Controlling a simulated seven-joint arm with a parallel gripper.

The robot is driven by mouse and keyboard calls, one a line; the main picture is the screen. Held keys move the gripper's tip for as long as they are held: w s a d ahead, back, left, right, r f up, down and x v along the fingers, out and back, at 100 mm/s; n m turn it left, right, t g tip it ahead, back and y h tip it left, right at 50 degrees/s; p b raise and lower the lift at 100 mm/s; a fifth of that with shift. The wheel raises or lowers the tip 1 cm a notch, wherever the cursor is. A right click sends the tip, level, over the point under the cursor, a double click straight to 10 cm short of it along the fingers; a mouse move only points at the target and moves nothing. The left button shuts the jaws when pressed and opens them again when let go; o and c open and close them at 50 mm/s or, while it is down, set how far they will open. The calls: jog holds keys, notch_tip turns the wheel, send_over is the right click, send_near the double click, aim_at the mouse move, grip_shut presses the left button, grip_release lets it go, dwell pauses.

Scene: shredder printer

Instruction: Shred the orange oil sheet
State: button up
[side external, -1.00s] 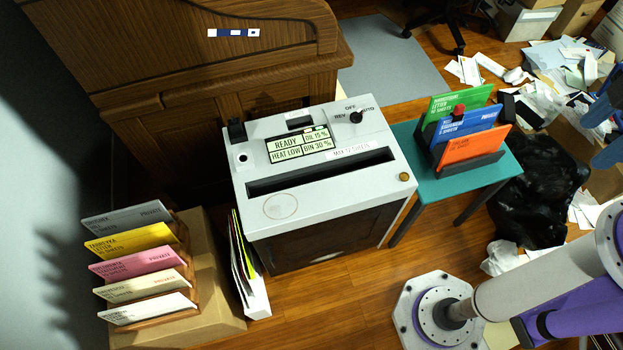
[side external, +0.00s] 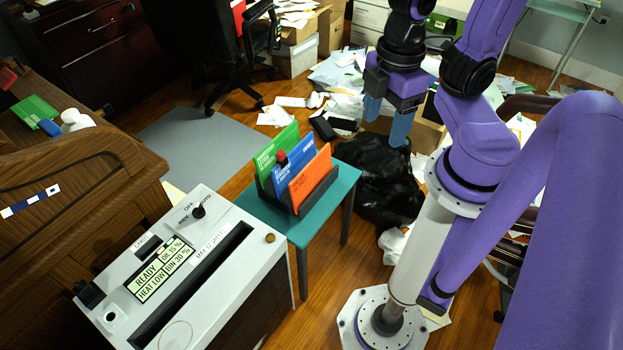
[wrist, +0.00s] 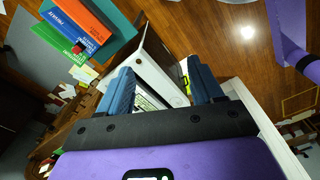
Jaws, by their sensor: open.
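The orange sheet (side external: 311,180) stands upright in a dark rack (side external: 318,201) on a small teal table (side external: 258,213), in front of a blue sheet and a green sheet. It also shows at the upper left of the wrist view (wrist: 88,18). The shredder (side external: 228,222) stands left of the table, its long dark slot (side external: 205,285) empty. Its screen reads READY, OIL 15 %, HEAT LOW, BIN 30 %. My gripper (side external: 387,118) is open and empty, raised to the right of the rack in the side view. Its two blue fingers (wrist: 161,82) are apart in the wrist view.
The blue sheet (side external: 295,163) and green sheet (side external: 277,148) stand close behind the orange one, with a small red knob beside them. A black bag (side external: 375,175) and loose papers lie right of the table. A wooden desk (side external: 85,165) stands behind the shredder.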

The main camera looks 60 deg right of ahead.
jog(key=c, duration=0.4)
jog(key=shift+w+a+f+m, duration=0.1)
jog(key=shift+w+a+m, duration=0.05)
jog(key=shift+w+m, duration=0.15)
jog(key=shift+c, duration=0.5)
jog(key=w+d+f+m+g, duration=0.1)
jog(key=w+d+f+m, duration=0.2)
jog(key=w+f+m, duration=0.7)
jog(key=w+d+f+m, duration=0.2)
jog(key=w+f+m, duration=0.3)
jog(key=w+m, duration=0.75)
jog(key=w+d+f+m, duration=0.5)
jog(key=d+f+m, duration=0.3)
jog(key=d+f, duration=0.3)
jog(key=shift+n+g, duration=0.25)
jog(key=shift+g, duration=0.15)
jog(key=s+f, duration=0.1)
jog(key=f, duration=1)
jog(key=s+a+f, duration=0.1)
jog(key=f, duration=0.5)
jog(key=shift+s, duration=0.3)
jog(key=shift+c, duration=0.3)
